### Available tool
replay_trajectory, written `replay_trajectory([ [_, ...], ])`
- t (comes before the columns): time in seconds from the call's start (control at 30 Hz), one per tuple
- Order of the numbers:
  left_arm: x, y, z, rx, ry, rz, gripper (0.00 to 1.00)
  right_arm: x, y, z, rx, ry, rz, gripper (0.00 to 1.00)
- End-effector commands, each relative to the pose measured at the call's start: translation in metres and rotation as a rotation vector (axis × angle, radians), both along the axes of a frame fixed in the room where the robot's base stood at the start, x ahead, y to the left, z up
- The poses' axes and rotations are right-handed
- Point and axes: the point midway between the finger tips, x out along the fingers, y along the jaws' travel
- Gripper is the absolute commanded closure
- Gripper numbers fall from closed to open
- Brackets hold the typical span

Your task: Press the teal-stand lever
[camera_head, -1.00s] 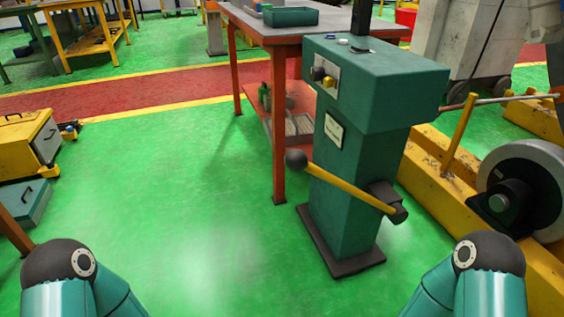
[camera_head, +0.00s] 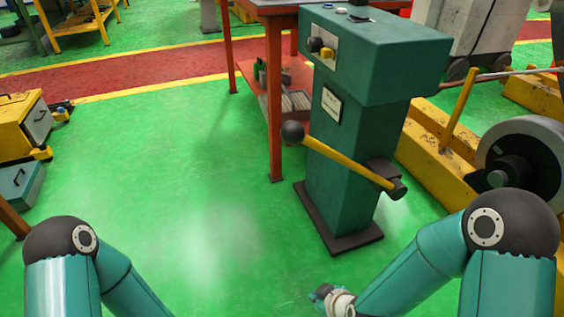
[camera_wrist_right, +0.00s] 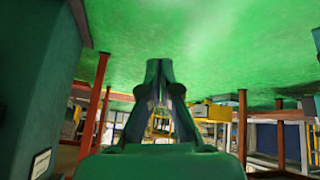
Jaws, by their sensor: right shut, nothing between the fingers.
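The teal stand (camera_head: 340,190) stands upright on a dark base plate, right of centre in the head view. Its lever (camera_head: 345,164) is a yellow bar with a black ball knob (camera_head: 292,132) at its upper left end, sloping down to a dark pivot (camera_head: 384,176) on the stand. My right gripper (camera_head: 322,293) is low in the head view, below and in front of the stand, apart from the lever. In the right wrist view its fingers (camera_wrist_right: 159,72) are together with nothing held. The stand's side (camera_wrist_right: 35,75) fills the left there. My left gripper is out of view.
A red-legged table (camera_head: 274,100) stands behind the stand. A yellow frame (camera_head: 440,160) with a grey wheel (camera_head: 525,160) is on the right. A yellow cabinet (camera_head: 20,128) is at far left. The green floor (camera_head: 180,190) left of the stand is clear.

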Motion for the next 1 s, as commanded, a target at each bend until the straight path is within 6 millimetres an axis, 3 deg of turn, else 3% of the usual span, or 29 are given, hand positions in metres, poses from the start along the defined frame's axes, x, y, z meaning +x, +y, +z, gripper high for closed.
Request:
replay_trajectory([
  [0.1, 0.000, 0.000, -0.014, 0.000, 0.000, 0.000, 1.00, 0.036, 0.023, 0.057, -0.210, -0.324, 0.275, 1.00],
  [0.2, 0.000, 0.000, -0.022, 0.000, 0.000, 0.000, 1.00, 0.053, 0.041, 0.110, -0.422, -0.576, 0.464, 1.00],
  [0.33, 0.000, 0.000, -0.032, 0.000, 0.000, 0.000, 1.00, 0.059, 0.061, 0.182, -0.732, -0.868, 0.642, 1.00],
  [0.5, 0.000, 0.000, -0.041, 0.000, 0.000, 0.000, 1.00, 0.048, 0.076, 0.259, -1.115, -1.122, 0.753, 1.00],
  [0.7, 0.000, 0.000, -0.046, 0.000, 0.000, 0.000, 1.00, 0.033, 0.079, 0.306, -1.389, -1.234, 0.781, 1.00],
  [1.0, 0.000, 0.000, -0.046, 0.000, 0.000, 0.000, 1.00, 0.030, 0.079, 0.316, -1.454, -1.248, 0.786, 1.00],
])
